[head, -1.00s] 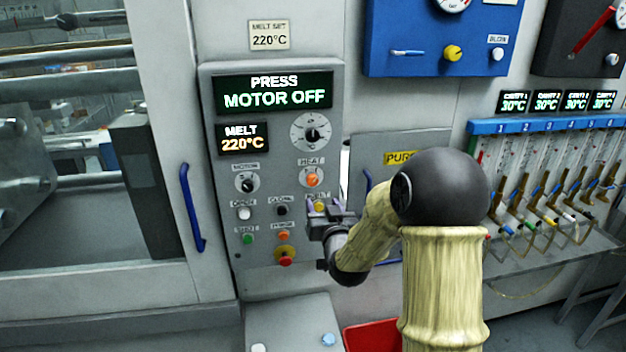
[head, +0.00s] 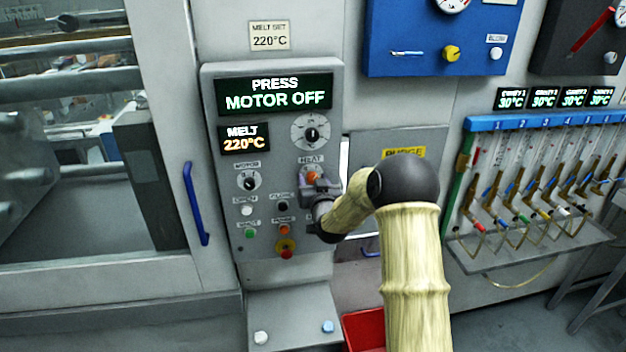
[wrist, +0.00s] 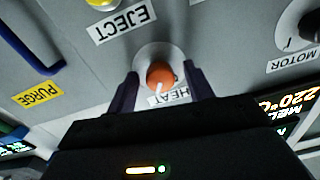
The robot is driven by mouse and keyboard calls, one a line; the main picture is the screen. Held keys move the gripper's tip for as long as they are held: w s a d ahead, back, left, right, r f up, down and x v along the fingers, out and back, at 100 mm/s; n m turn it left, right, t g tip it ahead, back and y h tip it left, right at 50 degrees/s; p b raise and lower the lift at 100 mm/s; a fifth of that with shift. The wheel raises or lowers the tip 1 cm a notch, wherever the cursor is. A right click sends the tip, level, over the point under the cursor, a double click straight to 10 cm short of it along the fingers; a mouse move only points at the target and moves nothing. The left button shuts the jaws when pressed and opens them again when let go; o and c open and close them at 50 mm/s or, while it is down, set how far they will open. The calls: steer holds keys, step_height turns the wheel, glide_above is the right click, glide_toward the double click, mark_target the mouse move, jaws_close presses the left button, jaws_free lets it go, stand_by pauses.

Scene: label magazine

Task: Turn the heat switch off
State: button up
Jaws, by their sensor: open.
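The heat switch is an orange knob on a pale round plate. In the head view the heat switch (head: 312,173) sits on the grey control panel, partly covered by my gripper (head: 316,184). In the wrist view, which looks upside down, the orange heat switch (wrist: 160,75) shows between the two dark fingers of my gripper (wrist: 160,84). The fingers are open, one on each side of the knob, with gaps to it. A white mark shows on the knob. The HEAT label (wrist: 170,97) is partly hidden behind my gripper.
The motor knob (head: 248,181) is left of the heat switch. Several push buttons and a red emergency button (head: 286,247) lie below. A larger dial (head: 311,132) is above. The panel display (head: 273,92) reads PRESS MOTOR OFF; the melt display (head: 244,138) reads 220°C.

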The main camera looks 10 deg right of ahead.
steer(key=c, duration=1)
steer(key=shift+o, duration=0.2)
